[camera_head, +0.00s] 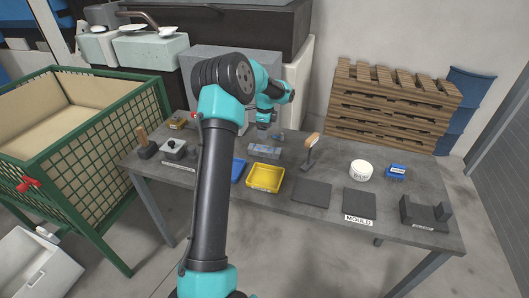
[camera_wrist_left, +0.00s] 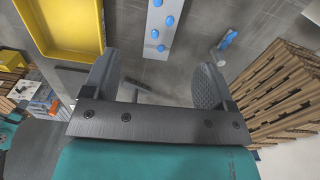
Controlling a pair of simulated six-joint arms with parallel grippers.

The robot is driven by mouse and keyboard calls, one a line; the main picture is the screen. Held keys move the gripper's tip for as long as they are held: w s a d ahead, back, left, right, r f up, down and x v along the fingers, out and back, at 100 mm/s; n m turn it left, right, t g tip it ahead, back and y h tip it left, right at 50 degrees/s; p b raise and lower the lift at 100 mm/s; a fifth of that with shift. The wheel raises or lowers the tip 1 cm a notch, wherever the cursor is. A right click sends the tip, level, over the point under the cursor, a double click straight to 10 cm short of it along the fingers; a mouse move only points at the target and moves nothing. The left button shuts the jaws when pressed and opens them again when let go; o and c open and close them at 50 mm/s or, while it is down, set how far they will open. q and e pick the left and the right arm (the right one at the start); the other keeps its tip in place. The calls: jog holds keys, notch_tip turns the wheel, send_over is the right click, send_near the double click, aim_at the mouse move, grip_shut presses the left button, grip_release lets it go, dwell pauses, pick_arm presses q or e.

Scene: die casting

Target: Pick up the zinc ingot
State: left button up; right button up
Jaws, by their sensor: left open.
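I cannot make out the zinc ingot for certain. A light grey bar (camera_head: 264,151) lies on the table behind the yellow tray; in the left wrist view a pale bar with blue spots (camera_wrist_left: 160,22) lies beyond the fingers. A small dark grey piece (camera_wrist_left: 138,85) shows between the fingers in that view, too unclear to name. My left gripper (camera_head: 264,131) hangs over the back of the table, behind the grey bar. In the left wrist view its fingers (camera_wrist_left: 153,85) are wide apart, with nothing held between them. My right gripper is not in view.
The yellow tray (camera_head: 265,178) and a blue tray (camera_head: 238,171) stand at the table's middle. A wooden-handled tool (camera_head: 309,149), white tub (camera_head: 360,171) and blue box (camera_head: 396,172) are to the right. A green cage (camera_head: 101,129) stands left; pallets (camera_head: 390,101) stand behind.

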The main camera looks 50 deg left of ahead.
aim_at(265, 148)
pick_arm(q)
notch_tip(265, 148, down, 6)
jog(key=shift+f, duration=0.2)
jog(key=shift+f, duration=0.15)
jog(key=f, duration=0.5)
jog(key=shift+a, duration=0.2)
jog(key=shift+c, duration=0.4)
grip_shut()
dwell(0.6)
jog(key=shift+w+r, duration=0.1)
jog(key=shift+r, duration=0.05)
